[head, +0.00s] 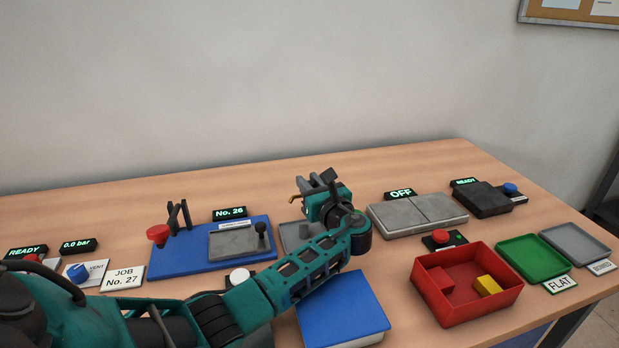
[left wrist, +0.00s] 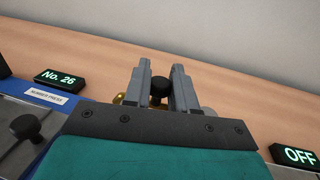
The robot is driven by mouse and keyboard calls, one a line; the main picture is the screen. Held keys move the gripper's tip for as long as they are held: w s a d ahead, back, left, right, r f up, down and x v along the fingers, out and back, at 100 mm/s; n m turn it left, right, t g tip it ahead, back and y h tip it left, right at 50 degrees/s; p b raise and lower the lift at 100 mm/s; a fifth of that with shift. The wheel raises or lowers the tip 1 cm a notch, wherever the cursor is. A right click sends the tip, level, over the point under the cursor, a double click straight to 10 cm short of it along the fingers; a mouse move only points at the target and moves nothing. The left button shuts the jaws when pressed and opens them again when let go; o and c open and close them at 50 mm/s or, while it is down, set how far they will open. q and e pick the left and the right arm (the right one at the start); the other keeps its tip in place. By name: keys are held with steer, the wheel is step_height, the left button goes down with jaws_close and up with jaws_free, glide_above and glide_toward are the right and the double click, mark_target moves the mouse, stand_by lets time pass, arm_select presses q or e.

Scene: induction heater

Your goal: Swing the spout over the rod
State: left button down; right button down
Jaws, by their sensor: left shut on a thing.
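My left gripper (head: 314,184) is over the back middle of the bench, its grey fingers pointing toward the wall. In the left wrist view, the fingers (left wrist: 160,82) are shut on a small black knob (left wrist: 159,89) that sits between them. A brass-coloured curved piece, seemingly the spout (head: 293,198), sticks out just left of the fingers. A bit of it also shows left of the fingers in the left wrist view (left wrist: 118,98). I cannot make out the rod; my gripper and forearm cover much of this spot. My right gripper is not in view.
Left of the gripper is a blue-based number press (head: 165,262) with a red knob and black lever. A grey plate (head: 287,233) lies partly under my arm. To the right are a grey two-part slab (head: 418,213) and a red bin (head: 457,314). Bare wood lies behind.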

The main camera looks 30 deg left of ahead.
arm_select(q)
steer(key=shift+d+r+n+g+y, duration=0.15)
steer(key=shift+r+n+g+y, duration=0.2)
steer(key=shift+n+g, duration=0.2)
steer(key=shift+s, duration=0.1)
steer(key=c, duration=1.1)
jaws_free()
steer(key=shift+o, duration=0.4)
steer(key=shift+f, duration=0.15)
steer(key=p+v, duration=0.1)
steer(key=v, duration=1.2)
